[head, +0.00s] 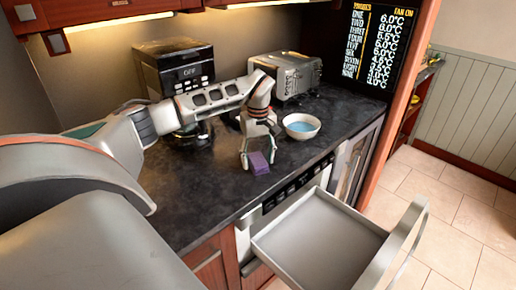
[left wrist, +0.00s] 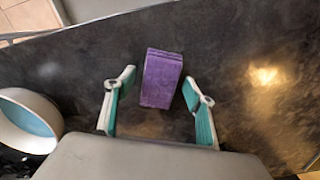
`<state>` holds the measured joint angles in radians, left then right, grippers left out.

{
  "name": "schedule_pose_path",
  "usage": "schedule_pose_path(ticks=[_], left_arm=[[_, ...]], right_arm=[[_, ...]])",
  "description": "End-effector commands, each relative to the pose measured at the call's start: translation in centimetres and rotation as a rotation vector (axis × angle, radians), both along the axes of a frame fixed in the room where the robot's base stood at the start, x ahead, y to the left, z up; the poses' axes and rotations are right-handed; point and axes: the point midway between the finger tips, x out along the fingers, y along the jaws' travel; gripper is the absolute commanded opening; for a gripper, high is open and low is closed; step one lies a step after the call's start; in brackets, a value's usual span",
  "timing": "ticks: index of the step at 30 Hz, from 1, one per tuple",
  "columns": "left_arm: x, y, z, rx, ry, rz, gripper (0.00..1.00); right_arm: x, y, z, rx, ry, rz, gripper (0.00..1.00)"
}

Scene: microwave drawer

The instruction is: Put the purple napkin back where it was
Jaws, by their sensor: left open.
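The purple napkin (head: 259,163) is a small folded block lying on the dark countertop, near the counter's front edge. My left gripper (head: 258,158) is just above it in the head view, pointing down. In the left wrist view the napkin (left wrist: 161,78) lies between and just beyond the two open fingertips (left wrist: 158,85), with a gap on each side. The fingers do not appear to touch it. My right gripper is not in view.
An open, empty drawer (head: 318,238) juts out below the counter. A white bowl (head: 301,126) with a blue inside stands right of my gripper. A toaster (head: 285,74) and a black coffee machine (head: 175,67) stand behind. Bare counter lies in front left.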

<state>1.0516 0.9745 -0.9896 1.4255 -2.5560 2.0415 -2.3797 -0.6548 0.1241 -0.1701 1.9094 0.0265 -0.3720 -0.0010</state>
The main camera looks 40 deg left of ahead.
Motion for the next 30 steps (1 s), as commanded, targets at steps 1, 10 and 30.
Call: schedule_pose_path(ticks=[1, 10, 30], left_arm=[[0.1, 0.1, 0.5, 0.001, -0.003, 0.0, 0.54], [0.1, 0.1, 5.8, 0.002, -0.005, 0.0, 0.54], [0.0, 0.0, 11.8, 0.0, 0.001, 0.001, 0.54]], right_arm=[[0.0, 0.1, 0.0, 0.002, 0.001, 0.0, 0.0], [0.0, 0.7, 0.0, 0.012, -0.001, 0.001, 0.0], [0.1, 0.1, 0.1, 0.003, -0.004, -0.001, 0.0]])
